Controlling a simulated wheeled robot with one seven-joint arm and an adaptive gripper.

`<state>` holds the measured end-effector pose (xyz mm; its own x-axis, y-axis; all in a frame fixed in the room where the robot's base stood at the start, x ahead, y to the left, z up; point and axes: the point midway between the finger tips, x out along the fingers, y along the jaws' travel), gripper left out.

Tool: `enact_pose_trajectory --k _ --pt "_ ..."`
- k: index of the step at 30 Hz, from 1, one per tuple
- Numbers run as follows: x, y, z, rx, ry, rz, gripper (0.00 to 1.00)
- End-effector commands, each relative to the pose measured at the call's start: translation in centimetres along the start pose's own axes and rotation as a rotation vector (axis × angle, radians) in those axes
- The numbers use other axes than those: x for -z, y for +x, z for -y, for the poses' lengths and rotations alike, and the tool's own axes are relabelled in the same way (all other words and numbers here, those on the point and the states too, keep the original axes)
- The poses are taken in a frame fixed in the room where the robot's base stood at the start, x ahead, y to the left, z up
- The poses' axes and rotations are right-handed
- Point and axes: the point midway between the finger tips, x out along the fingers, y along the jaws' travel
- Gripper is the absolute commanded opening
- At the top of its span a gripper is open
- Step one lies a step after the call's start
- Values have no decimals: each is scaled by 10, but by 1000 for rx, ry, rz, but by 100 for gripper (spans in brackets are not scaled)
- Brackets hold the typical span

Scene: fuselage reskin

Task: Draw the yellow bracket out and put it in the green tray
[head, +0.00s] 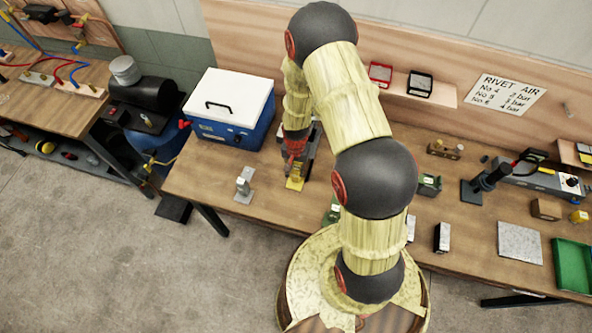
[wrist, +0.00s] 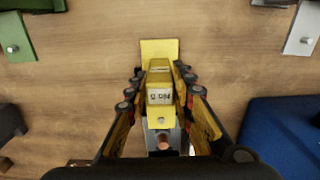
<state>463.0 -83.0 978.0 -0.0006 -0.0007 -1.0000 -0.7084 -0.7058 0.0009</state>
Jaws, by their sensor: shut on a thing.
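The yellow bracket (head: 295,184) is on the bench just right of the blue cooler, with its flat yellow foot showing below my gripper (head: 296,165). In the wrist view the bracket (wrist: 160,50) has a flat plate and a raised block with a white label. My gripper (wrist: 160,77) is shut on the block, one finger on each side. A grey metal part (wrist: 175,140) with a copper-coloured round end lies close to the bracket, partly hidden by my gripper. I cannot tell whether they touch. The green tray (head: 573,265) is at the bench's right end and looks empty.
A blue cooler with a white lid (head: 232,105) stands left of my gripper. A grey bracket (head: 243,187) is at the front edge. A green block (head: 430,184), a black-and-silver block (head: 441,237) and a speckled plate (head: 520,242) lie toward the tray.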

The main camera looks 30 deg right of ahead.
Motion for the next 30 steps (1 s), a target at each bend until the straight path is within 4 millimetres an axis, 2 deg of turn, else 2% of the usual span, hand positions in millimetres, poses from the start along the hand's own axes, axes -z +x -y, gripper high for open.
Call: enact_pose_trajectory --k 9,10,21,30 --pt "1 -1 1 1 0 -1 0" --pt "1 -1 1 1 0 -1 24" --pt "1 -1 1 1 0 -1 45" --pt "1 -2 1 1 0 -2 45"
